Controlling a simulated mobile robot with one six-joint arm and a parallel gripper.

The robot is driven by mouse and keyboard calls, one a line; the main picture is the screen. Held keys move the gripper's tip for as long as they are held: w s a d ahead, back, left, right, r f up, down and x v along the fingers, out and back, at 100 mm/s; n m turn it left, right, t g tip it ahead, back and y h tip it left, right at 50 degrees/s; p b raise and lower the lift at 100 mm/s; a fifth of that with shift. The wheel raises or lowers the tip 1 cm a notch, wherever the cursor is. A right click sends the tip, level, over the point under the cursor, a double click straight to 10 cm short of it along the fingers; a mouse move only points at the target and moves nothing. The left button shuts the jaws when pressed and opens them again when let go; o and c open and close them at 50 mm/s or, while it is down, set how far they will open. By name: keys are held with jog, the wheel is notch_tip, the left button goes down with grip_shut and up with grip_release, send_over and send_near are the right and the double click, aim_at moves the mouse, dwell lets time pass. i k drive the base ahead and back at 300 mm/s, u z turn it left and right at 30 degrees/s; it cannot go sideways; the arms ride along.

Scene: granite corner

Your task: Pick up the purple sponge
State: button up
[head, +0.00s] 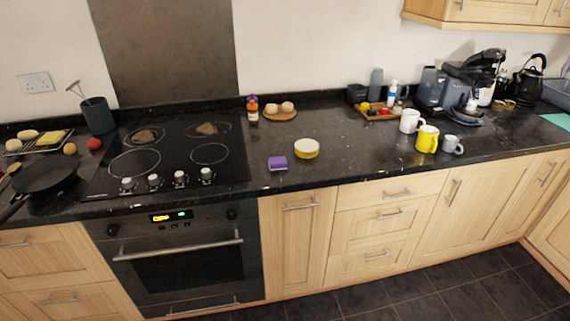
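The purple sponge (277,163) lies on the black granite counter (330,177), near its front edge and just right of the hob. My gripper and arm do not show in the head view.
A round yellow and white tub (306,148) stands right of the sponge. The hob (178,150) with several knobs lies left. A purple-and-orange bottle (253,109) and a wooden board of rolls (280,112) stand behind. Mugs (427,139) stand further right. Tiled floor (440,285) is clear.

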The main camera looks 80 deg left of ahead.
aim_at(279, 163)
jog(key=u, duration=0.15)
jog(key=i, duration=0.8)
jog(key=u, duration=0.95)
jog(key=k, duration=0.2)
jog(key=u, duration=1.9)
jog(key=k, duration=0.15)
jog(key=u, duration=1.4)
